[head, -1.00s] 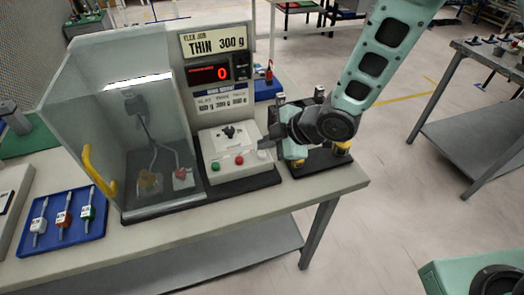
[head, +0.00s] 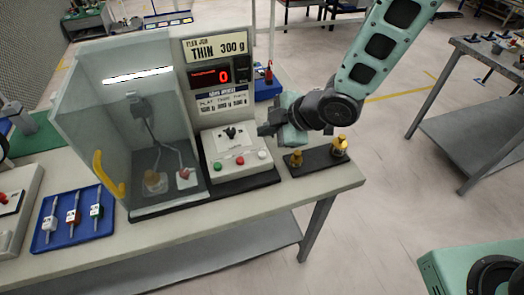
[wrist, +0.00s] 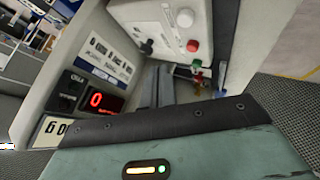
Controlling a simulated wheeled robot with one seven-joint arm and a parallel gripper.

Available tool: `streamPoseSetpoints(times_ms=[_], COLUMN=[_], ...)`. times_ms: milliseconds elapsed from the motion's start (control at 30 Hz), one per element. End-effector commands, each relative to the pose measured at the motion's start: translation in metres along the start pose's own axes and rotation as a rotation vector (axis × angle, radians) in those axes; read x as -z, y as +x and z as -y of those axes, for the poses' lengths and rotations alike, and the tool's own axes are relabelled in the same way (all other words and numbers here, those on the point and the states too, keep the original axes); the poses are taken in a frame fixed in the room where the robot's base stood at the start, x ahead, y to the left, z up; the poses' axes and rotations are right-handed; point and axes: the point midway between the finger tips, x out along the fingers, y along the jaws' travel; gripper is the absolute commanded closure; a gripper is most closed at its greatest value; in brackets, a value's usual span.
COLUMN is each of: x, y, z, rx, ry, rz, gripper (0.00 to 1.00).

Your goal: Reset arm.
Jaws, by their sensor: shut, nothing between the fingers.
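My arm reaches in from the upper right in the head view, and my gripper (head: 268,129) points left, above the right part of the bench. It is level with the top of the control box and just right of it. In the wrist view my gripper's dark fingers (wrist: 157,88) lie together with nothing between them. The control box (head: 236,147) has a black joystick and green, red and white buttons. No object is held.
A glass-walled booth (head: 120,130) with a yellow handle stands left of a panel reading "THIN 300 g" (head: 208,50). A blue tray (head: 72,240) holds several tools. A black plate (head: 318,160) with yellow posts lies below my gripper. A grey table (head: 470,120) stands right.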

Motion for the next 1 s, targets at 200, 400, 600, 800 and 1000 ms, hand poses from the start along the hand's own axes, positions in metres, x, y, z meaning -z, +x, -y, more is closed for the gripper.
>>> streamPoseSetpoints(times_ms=[200, 400, 600, 800, 1000], x=[0.0, 0.0, 0.001, 0.009, 0.024], y=[0.0, 0.0, -0.003, -0.044, -0.127], z=[0.0, 0.0, -0.001, 0.004, 0.051], rx=[0.0, 0.0, 0.001, 0.027, 0.092], ry=[0.0, 0.0, 0.012, 0.214, 0.607], rz=[0.0, 0.0, 0.011, 0.17, 0.438], gripper=[1.0, 1.0, 1.0, 1.0, 1.0])
